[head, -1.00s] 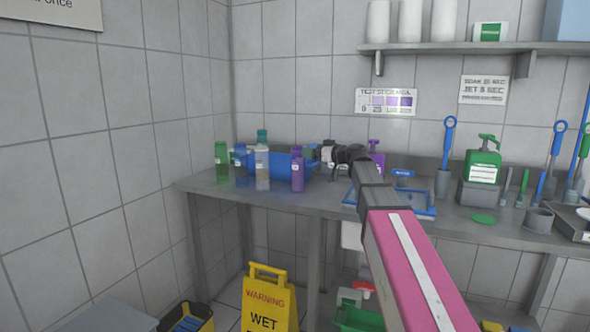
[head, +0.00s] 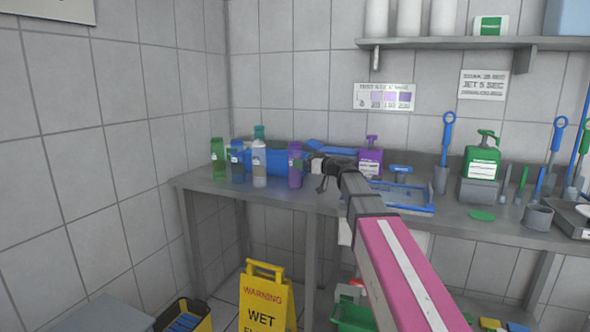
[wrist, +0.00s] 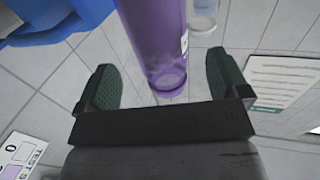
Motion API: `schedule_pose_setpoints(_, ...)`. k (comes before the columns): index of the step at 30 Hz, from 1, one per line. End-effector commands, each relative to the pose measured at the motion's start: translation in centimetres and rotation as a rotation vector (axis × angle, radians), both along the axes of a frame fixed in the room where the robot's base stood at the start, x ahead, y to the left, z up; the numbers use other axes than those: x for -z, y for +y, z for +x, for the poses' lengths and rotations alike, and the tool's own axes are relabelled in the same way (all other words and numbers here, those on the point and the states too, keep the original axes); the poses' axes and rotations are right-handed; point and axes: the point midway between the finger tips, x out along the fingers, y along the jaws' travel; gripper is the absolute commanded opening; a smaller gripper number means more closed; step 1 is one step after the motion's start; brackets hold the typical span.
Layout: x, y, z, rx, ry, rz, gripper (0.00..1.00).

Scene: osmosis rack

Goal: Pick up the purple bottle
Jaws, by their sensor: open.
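The purple bottle (head: 295,166) stands upright near the front edge of the counter, at the right end of a group of bottles. In the wrist view the purple bottle (wrist: 158,40) shows ahead of the jaws, with its base between the two finger lines. My gripper (wrist: 163,82) is open, with one dark green pad on each side and nothing held. In the head view my gripper (head: 318,170) is just right of the bottle. Whether a finger touches the bottle cannot be told.
A clear bottle (head: 259,167), a blue bottle (head: 238,163) and a green bottle (head: 218,158) stand left of the purple one. A blue bin (head: 270,161) lies behind. A purple pump jug (head: 370,158) and a blue tray (head: 415,200) are to the right.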

Motion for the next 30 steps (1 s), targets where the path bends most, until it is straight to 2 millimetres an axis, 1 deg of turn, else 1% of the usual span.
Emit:
schedule_pose_setpoints(5,0.0,0.9,0.7,-0.001,0.000,0.000,0.93)
schedule_pose_setpoints(13,0.0,3.8,2.8,-0.001,0.001,0.001,0.93)
schedule_pose_setpoints(16,0.0,4.2,2.9,0.000,0.001,0.001,0.93)
schedule_pose_setpoints(21,0.0,4.1,2.8,0.000,0.001,0.001,0.93)
schedule_pose_setpoints(23,0.0,4.1,2.8,0.000,0.001,0.001,0.74)
schedule_pose_setpoints(24,0.0,4.1,2.8,0.000,0.001,0.001,0.61)
schedule_pose_setpoints(26,0.0,4.1,2.8,0.000,0.001,0.001,0.41)
schedule_pose_setpoints(28,0.0,4.1,2.8,0.000,0.001,0.001,0.40)
schedule_pose_setpoints(29,0.0,4.1,2.8,0.000,0.001,0.001,0.36)
schedule_pose_setpoints(30,0.0,4.1,2.8,0.000,0.001,0.001,0.36)
